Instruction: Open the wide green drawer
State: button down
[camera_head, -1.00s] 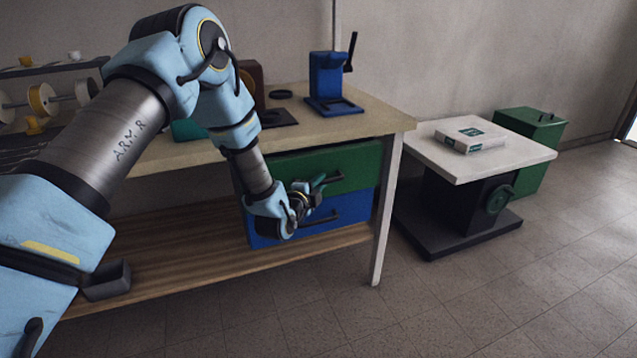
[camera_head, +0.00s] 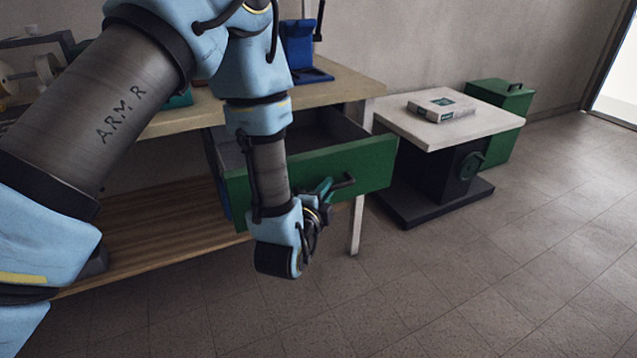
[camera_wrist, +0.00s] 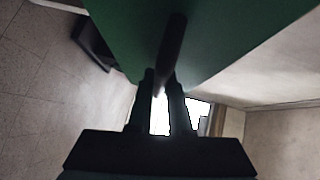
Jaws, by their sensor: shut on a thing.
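The wide green drawer (camera_head: 365,167) is pulled well out from under the workbench, and its grey inside shows from above. Its green front also fills the upper part of the wrist view (camera_wrist: 225,35). The dark bar handle (camera_head: 344,182) stands out from the front. My gripper (camera_head: 327,188) is at the handle, and in the wrist view its two fingers (camera_wrist: 163,82) are shut around the handle bar (camera_wrist: 172,45). My forearm hides the left part of the drawer front.
The wooden workbench top (camera_head: 345,88) is above the drawer, with a blue press (camera_head: 300,45) on it. A blue drawer (camera_head: 224,195) is mostly hidden below. A white-topped lift table (camera_head: 490,118) stands to the right, and the floor in front is clear.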

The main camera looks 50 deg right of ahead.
jog(key=shift+s+a, duration=0.2)
jog(key=shift+s, duration=0.2)
jog(key=c, duration=0.8)
grip_release()
jog(key=shift+c, duration=0.2)
jog(key=p+v, duration=0.3)
jog(key=v, duration=0.7)
jog(key=shift+s+a, duration=0.15)
jog(key=shift+a, duration=0.2)
